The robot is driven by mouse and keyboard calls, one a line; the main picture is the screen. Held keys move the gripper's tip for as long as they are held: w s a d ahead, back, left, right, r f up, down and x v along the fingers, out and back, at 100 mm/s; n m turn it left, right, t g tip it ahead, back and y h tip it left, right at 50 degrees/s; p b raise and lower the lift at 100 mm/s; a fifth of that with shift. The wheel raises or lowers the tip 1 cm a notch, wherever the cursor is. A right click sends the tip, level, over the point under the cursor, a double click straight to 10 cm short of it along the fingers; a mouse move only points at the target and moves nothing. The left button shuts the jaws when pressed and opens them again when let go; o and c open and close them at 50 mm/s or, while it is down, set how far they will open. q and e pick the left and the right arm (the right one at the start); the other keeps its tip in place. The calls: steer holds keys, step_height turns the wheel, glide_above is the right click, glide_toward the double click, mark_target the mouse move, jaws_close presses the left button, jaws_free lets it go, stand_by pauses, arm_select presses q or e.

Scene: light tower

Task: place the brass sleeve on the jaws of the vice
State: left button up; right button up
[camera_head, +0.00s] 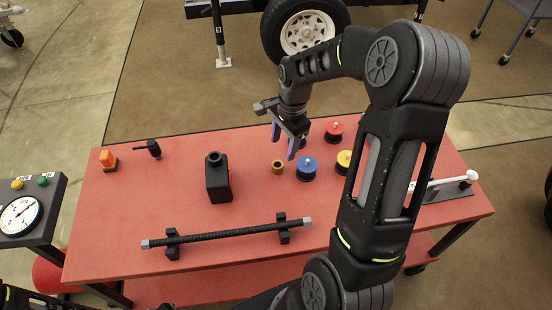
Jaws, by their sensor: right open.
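The brass sleeve (277,167) appears to be the small yellow-brown ring standing on the red table, left of a blue-topped spool. My right gripper (284,142) is open, with its two purple fingers pointing down. In the picture it is just above the sleeve, apart from it, with nothing between the fingers. A black block with a round top (218,180) stands left of the sleeve. It may be the vice, but I cannot make out its jaws. My left gripper is not in view.
Spools with blue (307,165), red (334,130) and yellow (344,159) tops stand right of the sleeve. A dark rod (228,234) lies on two supports at the front of the red table (120,220). A dial gauge (19,215) is at far left.

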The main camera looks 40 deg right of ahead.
mark_target(278, 162)
steer(key=m, duration=0.2)
steer(key=shift+r+m, duration=0.15)
steer(key=shift+m, duration=0.15)
steer(key=shift+s+a+r+m, duration=0.1)
steer(key=shift+a+m, duration=0.15)
steer(key=shift+m, duration=0.35)
steer(key=shift+a+r+m, duration=0.1)
steer(key=shift+a+m, duration=0.1)
steer(key=shift+m, duration=0.4)
steer(key=shift+f, duration=0.1)
steer(key=shift+d, duration=0.1)
steer(key=shift+f, duration=1.3)
steer(key=shift+w+a+f, duration=0.1)
steer(key=shift+a+f, duration=0.05)
steer(key=shift+f, duration=0.7)
steer(key=shift+w+a+f, duration=0.1)
steer(key=shift+a+f, duration=0.05)
steer(key=shift+f, duration=0.75)
steer(key=shift+w+a+f, duration=0.1)
steer(key=shift+a+f, duration=0.05)
steer(key=shift+f, duration=0.7)
